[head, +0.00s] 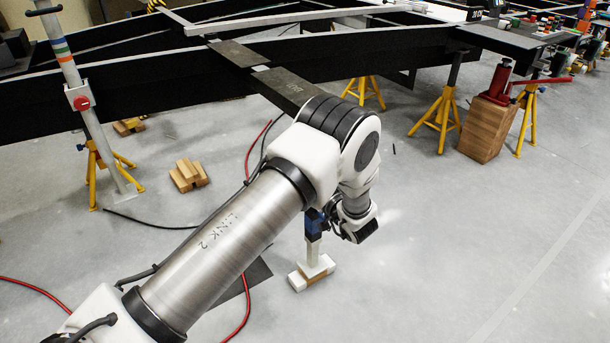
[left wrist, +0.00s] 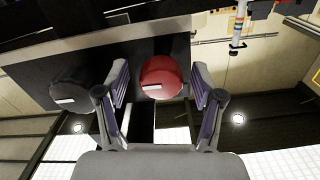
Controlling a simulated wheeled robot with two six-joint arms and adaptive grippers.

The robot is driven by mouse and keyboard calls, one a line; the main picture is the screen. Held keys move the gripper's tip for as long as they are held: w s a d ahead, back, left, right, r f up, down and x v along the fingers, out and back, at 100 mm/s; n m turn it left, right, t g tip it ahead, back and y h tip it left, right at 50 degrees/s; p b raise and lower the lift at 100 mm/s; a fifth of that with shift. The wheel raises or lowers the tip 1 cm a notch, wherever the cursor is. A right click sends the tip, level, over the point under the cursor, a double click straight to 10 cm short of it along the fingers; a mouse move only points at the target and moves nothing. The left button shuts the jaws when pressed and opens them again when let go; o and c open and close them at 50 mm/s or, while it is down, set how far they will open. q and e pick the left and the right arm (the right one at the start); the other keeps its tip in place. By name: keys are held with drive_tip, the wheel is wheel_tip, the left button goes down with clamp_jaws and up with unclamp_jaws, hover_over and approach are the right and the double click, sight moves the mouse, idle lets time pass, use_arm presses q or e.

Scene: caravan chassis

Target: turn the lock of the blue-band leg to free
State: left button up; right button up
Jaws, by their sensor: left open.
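A short leg (head: 312,250) stands on a pale foot block in the head view, with a blue part near its visible top. My left arm hides most of the leg above that. In the left wrist view a round red knob (left wrist: 160,77) with a short white mark, lying nearly level, sits on a dark panel. My left gripper (left wrist: 159,84) is open, with one finger on each side of the red knob and visible gaps between. Its fingers are hidden in the head view. My right gripper is not in view.
A black knob (left wrist: 73,95) lies left of the red one. Another leg (head: 95,125) with several coloured bands and a red knob stands at far left. Dark chassis beams (head: 150,95) cross behind my arm. Yellow stands (head: 440,118) stand at back right. The right floor is clear.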

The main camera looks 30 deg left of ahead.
use_arm(q)
drive_tip(key=shift+w+a, duration=0.15)
drive_tip(key=shift+a, duration=0.25)
drive_tip(key=c, duration=1.2)
drive_tip(key=shift+o, duration=0.2)
drive_tip(key=shift+r+n, duration=0.1)
drive_tip(key=shift+n, duration=0.2)
drive_tip(key=n, duration=0.8)
drive_tip(key=shift+n, duration=0.3)
drive_tip(key=n, duration=0.4)
drive_tip(key=shift+n+b, duration=0.3)
drive_tip(key=shift+b, duration=0.05)
drive_tip(key=shift+w+n+b, duration=0.1)
drive_tip(key=shift+n+b, duration=0.45)
drive_tip(key=shift+n, duration=1.65)
drive_tip(key=shift+r, duration=0.1)
